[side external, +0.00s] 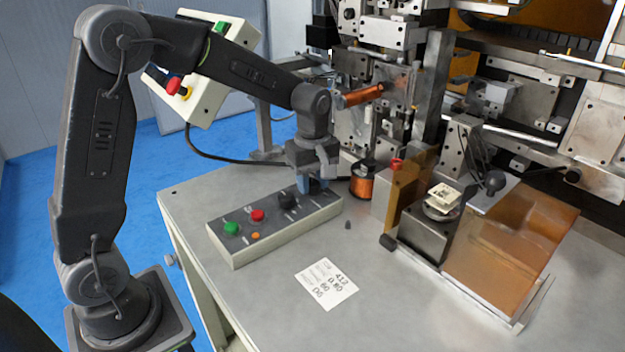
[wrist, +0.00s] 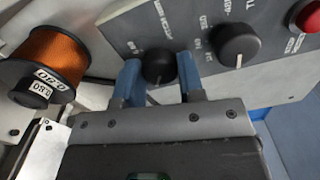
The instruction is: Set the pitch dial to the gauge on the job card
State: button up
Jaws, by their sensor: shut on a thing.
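The control panel (side external: 240,238) lies on the bench and also fills the top of the wrist view (wrist: 195,22). My gripper (side external: 316,186) is at the panel's right end. In the wrist view its blue fingers (wrist: 160,82) are shut on a small black dial (wrist: 158,64), one on each side. Fingers hide this dial in the side view. A larger black dial (wrist: 237,45) with a white pointer line is beside it, also in the side view (side external: 287,199). The printing around the dials is too blurred to read. The white job card (side external: 327,284) lies flat; its top line reads 412.
A copper wire spool (side external: 363,184) stands just right of my gripper; its label in the wrist view (wrist: 40,88) seems to read 0.80. The panel has red (side external: 257,215) and green (side external: 232,228) buttons.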

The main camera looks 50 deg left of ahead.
jog(key=m, duration=0.4)
jog(key=shift+m, duration=0.3)
jog(key=m, duration=1)
jog(key=shift+m, duration=0.4)
jog(key=m, duration=0.4)
jog(key=shift+m, duration=0.4)
jog(key=o, duration=0.9)
jog(key=shift+r, duration=0.1)
